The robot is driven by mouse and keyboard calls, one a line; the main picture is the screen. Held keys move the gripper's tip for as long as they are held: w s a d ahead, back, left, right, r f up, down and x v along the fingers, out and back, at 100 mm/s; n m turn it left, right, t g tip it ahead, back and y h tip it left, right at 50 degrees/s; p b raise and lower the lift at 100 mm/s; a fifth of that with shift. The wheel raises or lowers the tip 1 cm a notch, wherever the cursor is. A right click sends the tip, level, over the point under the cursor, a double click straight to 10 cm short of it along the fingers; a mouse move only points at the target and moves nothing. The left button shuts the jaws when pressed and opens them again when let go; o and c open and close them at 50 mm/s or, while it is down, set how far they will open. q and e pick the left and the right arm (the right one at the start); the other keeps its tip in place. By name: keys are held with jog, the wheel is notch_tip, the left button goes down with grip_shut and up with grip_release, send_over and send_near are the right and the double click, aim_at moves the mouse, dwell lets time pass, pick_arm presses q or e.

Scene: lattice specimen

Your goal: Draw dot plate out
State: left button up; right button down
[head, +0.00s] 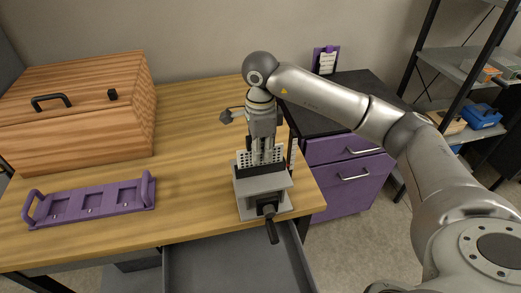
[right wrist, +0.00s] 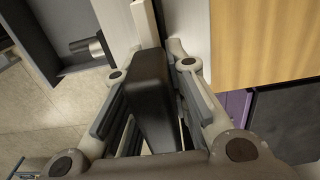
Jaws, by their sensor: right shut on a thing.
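The dot plate (head: 243,160) is a pale plate with rows of dark dots, upright at the top of a grey holder (head: 262,184) with a black crank handle. My right gripper (head: 262,158) points down at the plate and covers its middle. It is shut on a black block (right wrist: 152,90), which looks like the plate's grip. In the right wrist view the right gripper (right wrist: 150,110) has a finger on each side of that block. The plate's lower part is hidden. My left gripper is not in view.
An open grey drawer (head: 235,265) juts out below the table edge. A purple-fronted cabinet (head: 345,165) stands at right. The table between rack and holder is clear.

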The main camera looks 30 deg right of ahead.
jog(key=shift+r+p, duration=0.3)
jog(key=shift+r, duration=0.4)
dwell(0.5)
jog(key=shift+r+p, duration=1.45)
jog(key=shift+r, duration=1.5)
jog(key=shift+w, duration=0.1)
